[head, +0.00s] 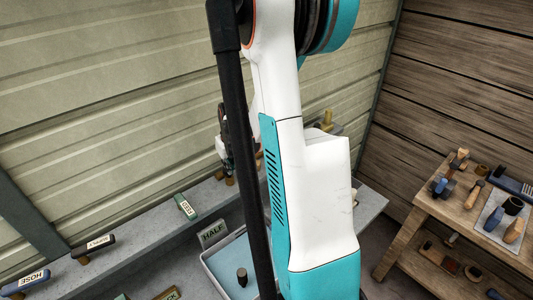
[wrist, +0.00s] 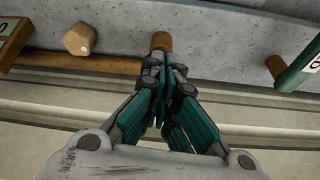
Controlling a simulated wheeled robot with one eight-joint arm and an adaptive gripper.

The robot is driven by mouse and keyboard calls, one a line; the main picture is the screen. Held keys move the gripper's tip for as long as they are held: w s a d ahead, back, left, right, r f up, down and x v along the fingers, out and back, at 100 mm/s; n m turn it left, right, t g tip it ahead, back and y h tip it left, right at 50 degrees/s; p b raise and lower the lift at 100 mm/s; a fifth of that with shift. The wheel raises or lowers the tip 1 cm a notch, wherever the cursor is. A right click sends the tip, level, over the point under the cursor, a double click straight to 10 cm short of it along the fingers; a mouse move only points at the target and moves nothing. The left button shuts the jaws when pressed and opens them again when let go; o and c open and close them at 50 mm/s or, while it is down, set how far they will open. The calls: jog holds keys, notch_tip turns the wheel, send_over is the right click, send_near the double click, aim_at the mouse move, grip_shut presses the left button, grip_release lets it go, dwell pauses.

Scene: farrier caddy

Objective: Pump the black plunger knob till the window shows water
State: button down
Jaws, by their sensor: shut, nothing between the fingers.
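My gripper (wrist: 163,62) is shut and empty in the wrist view. Its fingertips are close to a brown wooden peg (wrist: 160,41) on the grey ledge; I cannot tell whether they touch it. In the head view my gripper (head: 223,140) is partly hidden behind my own arm, over the ledge by the metal wall. A small dark upright cylinder (head: 242,277) stands in a light-blue tray (head: 212,262) at the bottom; I cannot tell whether it is the plunger knob. I cannot make out a window or water in either view.
A wooden bench (head: 450,205) with tools stands at right. Another peg (wrist: 79,38) is left of my gripper.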

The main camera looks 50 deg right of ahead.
jog(key=shift+r+p, duration=0.85)
jog(key=shift+r, duration=0.85)
jog(key=shift+f, duration=0.1)
dwell(0.6)
jog(key=shift+f+b, duration=2.05)
jog(key=shift+f, duration=0.15)
jog(key=shift+r, duration=0.15)
jog(key=shift+r+p, duration=1.4)
jog(key=shift+r, duration=0.7)
jog(key=shift+f, duration=0.1)
